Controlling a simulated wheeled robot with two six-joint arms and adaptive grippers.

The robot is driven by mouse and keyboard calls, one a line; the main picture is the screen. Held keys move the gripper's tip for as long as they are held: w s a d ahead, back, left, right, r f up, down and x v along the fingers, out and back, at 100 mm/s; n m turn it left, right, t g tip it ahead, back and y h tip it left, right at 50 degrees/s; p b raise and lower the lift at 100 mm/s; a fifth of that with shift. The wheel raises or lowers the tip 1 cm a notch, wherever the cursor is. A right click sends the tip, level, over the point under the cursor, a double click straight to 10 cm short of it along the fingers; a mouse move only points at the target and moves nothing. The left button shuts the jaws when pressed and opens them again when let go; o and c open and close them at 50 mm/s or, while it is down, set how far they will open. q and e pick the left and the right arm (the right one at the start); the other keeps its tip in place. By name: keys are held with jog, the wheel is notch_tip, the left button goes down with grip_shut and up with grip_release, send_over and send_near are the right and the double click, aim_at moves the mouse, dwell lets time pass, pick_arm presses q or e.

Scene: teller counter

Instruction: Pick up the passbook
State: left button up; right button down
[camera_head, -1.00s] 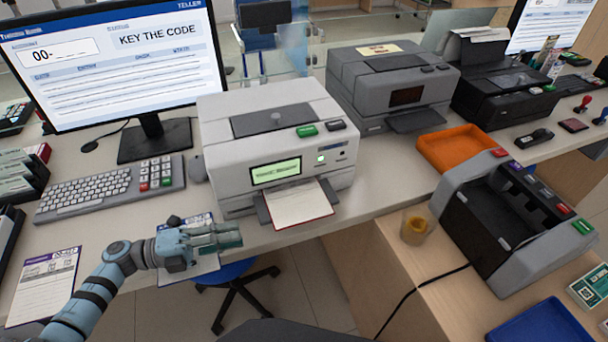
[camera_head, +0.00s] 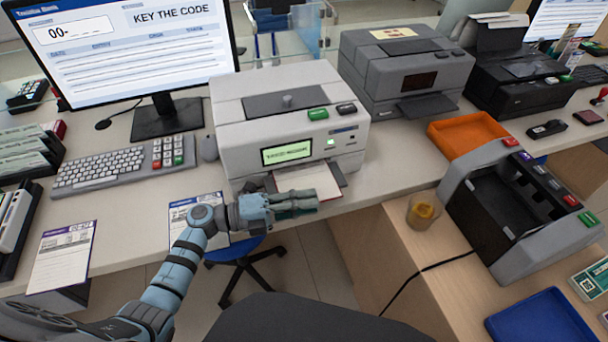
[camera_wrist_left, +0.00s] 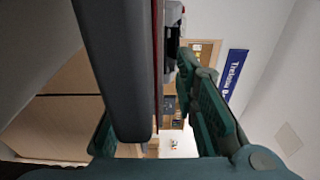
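The passbook (camera_head: 314,180) lies open on the output tray of the light grey printer (camera_head: 285,120), white page up. In the left wrist view its red edge (camera_wrist_left: 157,70) runs along the dark grey tray (camera_wrist_left: 115,60). My left gripper (camera_head: 314,202) is at the tray's front and hides part of the passbook in the head view. In the left wrist view the left gripper (camera_wrist_left: 155,105) is open, its green fingers apart on either side of the tray and passbook edge. I cannot tell whether they touch. My right gripper is not in view.
A keyboard (camera_head: 98,170) and paper forms (camera_head: 64,255) lie left of the printer. A darker grey printer (camera_head: 410,70) and an orange tray (camera_head: 440,140) stand to the right. A cup (camera_head: 424,212) and a note machine (camera_head: 515,265) are on the lower wooden ledge.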

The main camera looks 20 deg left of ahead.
pick_arm(q)
jog(key=shift+a, duration=0.1)
grip_shut()
jog(key=shift+r, duration=0.2)
jog(key=s+d+p, duration=0.1)
jog(key=s+d, duration=0.4)
jog(key=s, duration=0.2)
jog(key=s+d+p, duration=0.2)
jog(key=s+d, duration=0.2)
jog(key=s, duration=0.4)
jog(key=shift+s+d, duration=0.2)
jog(key=shift+d, duration=0.15)
jog(key=shift+w+a+r, duration=0.1)
